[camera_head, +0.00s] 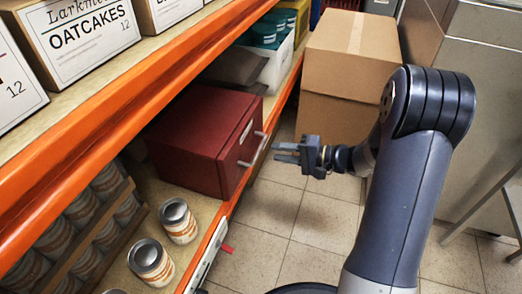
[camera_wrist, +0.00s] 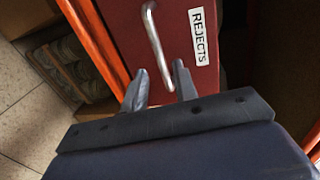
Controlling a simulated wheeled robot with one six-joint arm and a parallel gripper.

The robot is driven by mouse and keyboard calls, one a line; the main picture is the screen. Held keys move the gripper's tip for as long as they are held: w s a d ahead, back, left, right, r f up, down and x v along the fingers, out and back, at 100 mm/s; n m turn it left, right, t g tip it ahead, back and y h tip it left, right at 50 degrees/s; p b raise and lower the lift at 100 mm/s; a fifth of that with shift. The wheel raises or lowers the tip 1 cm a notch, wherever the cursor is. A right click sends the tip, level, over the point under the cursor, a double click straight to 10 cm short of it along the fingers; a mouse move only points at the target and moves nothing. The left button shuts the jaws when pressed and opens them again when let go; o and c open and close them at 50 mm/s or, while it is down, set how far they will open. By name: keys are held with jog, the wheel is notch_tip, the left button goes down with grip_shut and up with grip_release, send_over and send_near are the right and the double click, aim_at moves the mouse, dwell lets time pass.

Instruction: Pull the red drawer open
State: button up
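The red drawer unit (camera_head: 205,143) stands on the lower shelf in the head view, and its front faces right towards my gripper. Its front also shows in the wrist view (camera_wrist: 183,38), with a white label reading REJECTS (camera_wrist: 199,38). A silver bar handle (camera_wrist: 156,40) is fixed to that front; it also shows in the head view (camera_head: 259,148). The drawer looks closed. My gripper (camera_head: 277,153) is open, its two fingers apart and pointing at the front. In the wrist view the fingertips (camera_wrist: 159,72) are just short of the handle, with nothing between them.
Orange shelf beams (camera_head: 130,90) run above the red unit. Cans (camera_head: 178,220) stand on the lower shelf beside it. Cardboard boxes (camera_head: 345,75) are stacked on the floor behind my gripper. The tiled floor (camera_head: 290,220) in front of the shelf is clear.

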aim_at(259, 149)
jog(key=b+x, duration=0.1)
jog(key=x, duration=0.6)
jog(key=shift+c, duration=0.3)
grip_shut()
